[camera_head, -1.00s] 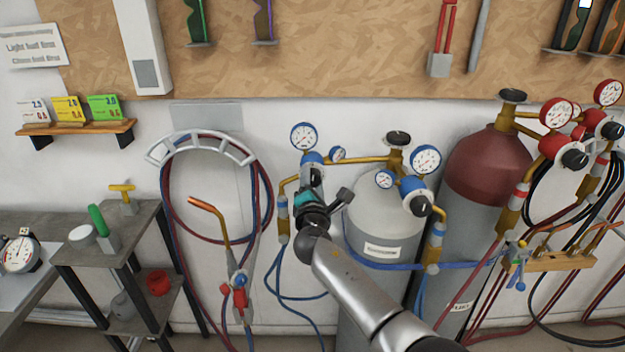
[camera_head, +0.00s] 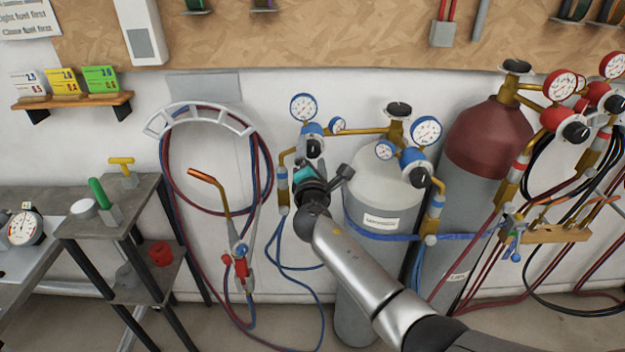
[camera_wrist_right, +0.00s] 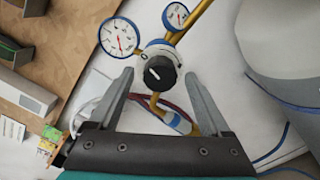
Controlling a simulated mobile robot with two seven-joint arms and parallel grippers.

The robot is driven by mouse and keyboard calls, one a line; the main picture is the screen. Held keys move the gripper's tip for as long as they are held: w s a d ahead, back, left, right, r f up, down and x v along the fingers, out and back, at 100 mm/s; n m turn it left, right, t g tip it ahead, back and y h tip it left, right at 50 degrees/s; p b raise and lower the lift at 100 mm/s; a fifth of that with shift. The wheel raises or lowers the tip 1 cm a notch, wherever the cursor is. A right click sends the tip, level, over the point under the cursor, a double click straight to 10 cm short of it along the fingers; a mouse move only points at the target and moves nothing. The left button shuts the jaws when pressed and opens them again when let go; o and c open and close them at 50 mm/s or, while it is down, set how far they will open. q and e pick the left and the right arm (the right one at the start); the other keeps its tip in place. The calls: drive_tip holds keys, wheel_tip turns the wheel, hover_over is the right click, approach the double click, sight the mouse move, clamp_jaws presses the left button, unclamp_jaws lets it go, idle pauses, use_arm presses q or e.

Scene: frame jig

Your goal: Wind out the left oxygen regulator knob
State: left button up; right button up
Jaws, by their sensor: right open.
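The left oxygen regulator (camera_head: 312,131) has a blue-and-white body, two blue-rimmed gauges and a black knob (camera_head: 315,148). It sits on a brass pipe left of the grey cylinder (camera_head: 385,182). In the right wrist view the knob (camera_wrist_right: 160,73) faces me, with a white line mark on its front. My right gripper (camera_head: 304,164) is open and just below and in front of the knob in the head view. In the wrist view its two fingers stand either side of the knob, with gaps on both sides. Nothing is held. My left gripper is not in view.
A second blue regulator (camera_head: 413,158) is to the right, and a maroon cylinder (camera_head: 490,140) with red gauges stands beyond it. Blue hoses hang below the regulators. A hose hanger (camera_head: 200,115) with a torch and a small shelf stand (camera_head: 125,200) are at left.

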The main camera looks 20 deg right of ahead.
drive_tip(key=p+v, duration=0.1)
drive_tip(key=v, duration=1.2)
drive_tip(key=shift+s, duration=0.25)
drive_tip(key=s+d+f+m+g+y+b, duration=0.1)
drive_tip(key=s+f+m+g, duration=0.3)
drive_tip(key=f, duration=0.8)
drive_tip(key=s+f+m+g+y+b, duration=0.15)
drive_tip(key=s+f, duration=0.35)
drive_tip(key=f, duration=0.8)
drive_tip(key=s+d+f+m+g+y+b, duration=0.1)
drive_tip(key=s+f+g, duration=0.35)
drive_tip(key=f, duration=0.75)
drive_tip(key=s+f+m+g+b, duration=0.1)
drive_tip(key=s+f+m, duration=0.3)
drive_tip(key=s, duration=0.7)
drive_tip(key=s+d+f+m+g+y+b, duration=0.1)
drive_tip(key=s+f+m+g, duration=0.2)
drive_tip(key=s+f, duration=0.6)
drive_tip(key=s+d+f+m+g+b, duration=0.1)
drive_tip(key=s+f+m, duration=0.5)
drive_tip(key=s, duration=0.7)
drive_tip(key=shift+s+f+g+b, duration=0.4)
drive_tip(key=shift+f+g+b, duration=0.1)
drive_tip(key=shift+f+g, duration=0.15)
drive_tip(key=shift+y, duration=0.25)
